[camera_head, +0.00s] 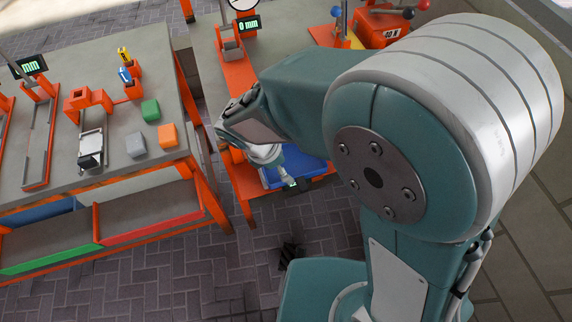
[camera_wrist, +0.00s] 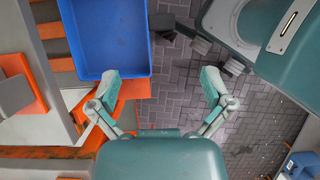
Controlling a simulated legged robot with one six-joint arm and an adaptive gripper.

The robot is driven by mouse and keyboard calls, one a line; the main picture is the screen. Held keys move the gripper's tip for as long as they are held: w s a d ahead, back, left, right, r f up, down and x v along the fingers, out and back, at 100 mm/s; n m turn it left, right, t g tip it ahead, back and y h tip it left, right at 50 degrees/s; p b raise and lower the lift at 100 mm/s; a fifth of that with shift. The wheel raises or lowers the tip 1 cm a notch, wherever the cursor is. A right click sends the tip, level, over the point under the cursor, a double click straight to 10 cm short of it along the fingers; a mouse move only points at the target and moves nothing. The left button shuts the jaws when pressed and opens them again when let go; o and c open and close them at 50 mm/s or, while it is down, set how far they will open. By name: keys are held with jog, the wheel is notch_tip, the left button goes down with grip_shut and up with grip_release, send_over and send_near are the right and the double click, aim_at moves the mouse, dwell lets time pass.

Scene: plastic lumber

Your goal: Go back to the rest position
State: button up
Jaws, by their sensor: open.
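My gripper (camera_head: 290,182) hangs beside the blue tray in the head view, its far side partly covered by my arm. In the wrist view my gripper (camera_wrist: 160,88) has its two fingers spread wide with nothing between them. The blue tray (camera_wrist: 148,42) lies just ahead of the left finger in that view and looks empty. In the head view the blue tray (camera_head: 312,166) sits at the near end of the second workbench, partly hidden by my arm.
The left table (camera_head: 60,170) holds a green block (camera_head: 150,110), a grey block (camera_head: 136,145), an orange block (camera_head: 168,135) and orange fixtures (camera_head: 85,98). An orange-framed bench (camera_head: 236,75) carries a gauge display (camera_head: 248,24). Paved floor (camera_head: 190,255) is open between the left table and my base.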

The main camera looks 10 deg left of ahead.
dwell(0.3)
jog(key=w+d+r+m+y, duration=0.2)
jog(key=d+r+m+y, duration=0.1)
jog(key=d+r+m, duration=0.95)
jog(key=s+d+r+m+t, duration=0.1)
jog(key=s+d+r+m, duration=0.2)
jog(key=d+m, duration=0.2)
jog(key=s+d+r+m+t+y, duration=0.1)
jog(key=s+d+r+m+t, duration=0.1)
jog(key=s+d+r+m, duration=0.2)
jog(key=d+m, duration=0.2)
jog(key=m, duration=0.1)
jog(key=shift+d+t, duration=0.2)
jog(key=shift+t, duration=0.1)
